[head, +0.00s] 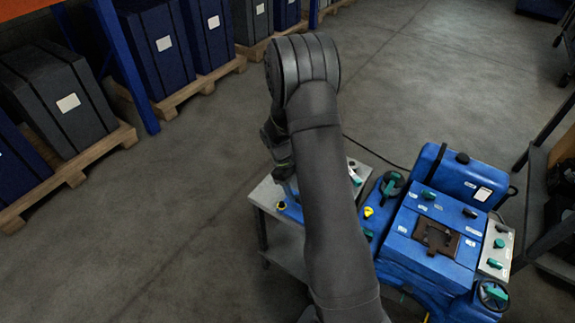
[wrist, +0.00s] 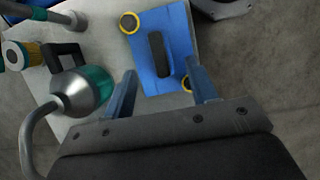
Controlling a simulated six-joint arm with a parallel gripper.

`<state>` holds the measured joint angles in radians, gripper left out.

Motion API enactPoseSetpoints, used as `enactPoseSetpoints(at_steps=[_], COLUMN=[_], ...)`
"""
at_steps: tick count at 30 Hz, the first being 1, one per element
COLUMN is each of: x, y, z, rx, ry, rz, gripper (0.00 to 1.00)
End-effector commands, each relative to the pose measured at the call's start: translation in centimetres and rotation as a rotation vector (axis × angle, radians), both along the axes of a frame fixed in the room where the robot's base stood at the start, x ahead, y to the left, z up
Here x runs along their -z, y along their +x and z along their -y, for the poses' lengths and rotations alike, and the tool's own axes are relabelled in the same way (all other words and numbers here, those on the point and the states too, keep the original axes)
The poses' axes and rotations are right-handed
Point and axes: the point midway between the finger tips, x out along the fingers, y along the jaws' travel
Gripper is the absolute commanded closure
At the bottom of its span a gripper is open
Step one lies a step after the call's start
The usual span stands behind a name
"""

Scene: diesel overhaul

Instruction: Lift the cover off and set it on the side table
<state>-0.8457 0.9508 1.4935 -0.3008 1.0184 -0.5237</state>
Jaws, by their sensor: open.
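The cover is a blue plate (wrist: 150,22) with a black handle (wrist: 158,54) and yellow rings at its corners. It lies on the grey side table (wrist: 112,45) in the wrist view. In the head view a blue part of it (head: 291,210) shows on the side table (head: 266,190), mostly hidden behind my arm. My gripper (wrist: 160,70) is open, its two fingers apart on either side of the handle's near end. Nothing is held between them. Whether the fingers touch the plate cannot be told. The blue engine (head: 405,225) has an exposed brown opening (head: 437,238) on top.
A silver and green oil can (wrist: 82,92) with a curved spout stands close left of my gripper. A yellow-banded filter (wrist: 24,54) and a grey rod-like tool (wrist: 50,15) are further left. Pallets with crates (head: 60,100) line the left; floor between is clear.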

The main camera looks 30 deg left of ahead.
Motion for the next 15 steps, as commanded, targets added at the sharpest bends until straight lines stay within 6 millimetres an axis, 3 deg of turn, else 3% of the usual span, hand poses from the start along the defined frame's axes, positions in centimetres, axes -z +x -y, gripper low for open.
enactPoseSetpoints(at_steps=[6,15], x=[-5.2,-9.5], y=[0.1,0.0], z=[-2.2,-4.0], rx=[-0.002,-0.001], ry=[0.004,0.001], rz=[0.003,0.002], gripper=[0.47,0.47])
